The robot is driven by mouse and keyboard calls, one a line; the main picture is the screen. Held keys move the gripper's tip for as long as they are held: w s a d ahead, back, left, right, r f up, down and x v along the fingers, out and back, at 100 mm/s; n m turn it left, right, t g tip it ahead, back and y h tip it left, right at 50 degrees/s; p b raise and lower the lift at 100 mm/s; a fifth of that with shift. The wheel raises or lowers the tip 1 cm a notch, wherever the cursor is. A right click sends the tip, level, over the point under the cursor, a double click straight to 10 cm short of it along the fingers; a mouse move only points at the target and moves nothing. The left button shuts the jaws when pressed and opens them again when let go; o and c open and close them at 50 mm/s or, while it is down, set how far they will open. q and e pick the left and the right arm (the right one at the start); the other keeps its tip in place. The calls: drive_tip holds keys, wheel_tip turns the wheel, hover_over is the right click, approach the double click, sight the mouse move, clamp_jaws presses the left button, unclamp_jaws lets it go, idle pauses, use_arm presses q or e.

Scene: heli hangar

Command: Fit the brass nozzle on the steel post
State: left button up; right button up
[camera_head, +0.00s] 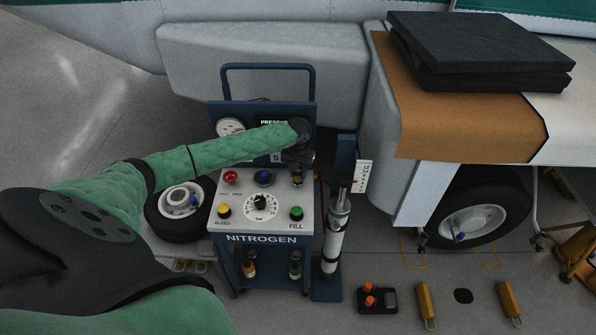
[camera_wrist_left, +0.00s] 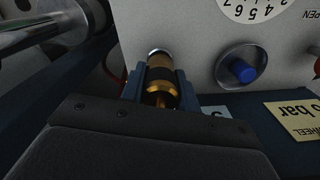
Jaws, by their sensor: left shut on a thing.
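My left gripper (camera_head: 298,168) reaches over the right edge of the nitrogen cart's top panel, pointing down. In the left wrist view its two dark blue fingers (camera_wrist_left: 162,92) are shut on the brass nozzle (camera_wrist_left: 160,97), which has a black band. The nozzle also shows small under the gripper in the head view (camera_head: 298,181). A bright steel ring (camera_wrist_left: 158,52) shows at the nozzle's far end, close to the panel. I cannot tell whether this is the steel post's top or part of the nozzle. My right gripper is not in view.
The nitrogen cart (camera_head: 262,218) has a red knob, a blue knob (camera_wrist_left: 243,71) and gauges near the gripper. A steel strut (camera_head: 334,230) stands just right of the cart. A wheel (camera_head: 180,203) lies to its left. Yellow chocks (camera_head: 426,302) lie on the floor.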

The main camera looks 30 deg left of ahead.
use_arm(q)
drive_tip(key=shift+f, duration=0.6)
idle(0.5)
drive_tip(key=o, duration=0.8)
drive_tip(key=shift+r+p, duration=0.9)
drive_tip(key=shift+r, duration=0.1)
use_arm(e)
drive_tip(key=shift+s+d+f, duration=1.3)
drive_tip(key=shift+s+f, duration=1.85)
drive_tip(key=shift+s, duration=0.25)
use_arm(q)
drive_tip(key=shift+r+p, duration=0.75)
drive_tip(key=shift+r, duration=0.05)
drive_tip(key=shift+r+p, duration=0.95)
drive_tip(key=shift+r, duration=0.05)
drive_tip(key=shift+r+p, duration=1.35)
drive_tip(key=shift+r, duration=0.05)
drive_tip(key=shift+r+p, duration=1.05)
drive_tip(key=shift+r, duration=0.25)
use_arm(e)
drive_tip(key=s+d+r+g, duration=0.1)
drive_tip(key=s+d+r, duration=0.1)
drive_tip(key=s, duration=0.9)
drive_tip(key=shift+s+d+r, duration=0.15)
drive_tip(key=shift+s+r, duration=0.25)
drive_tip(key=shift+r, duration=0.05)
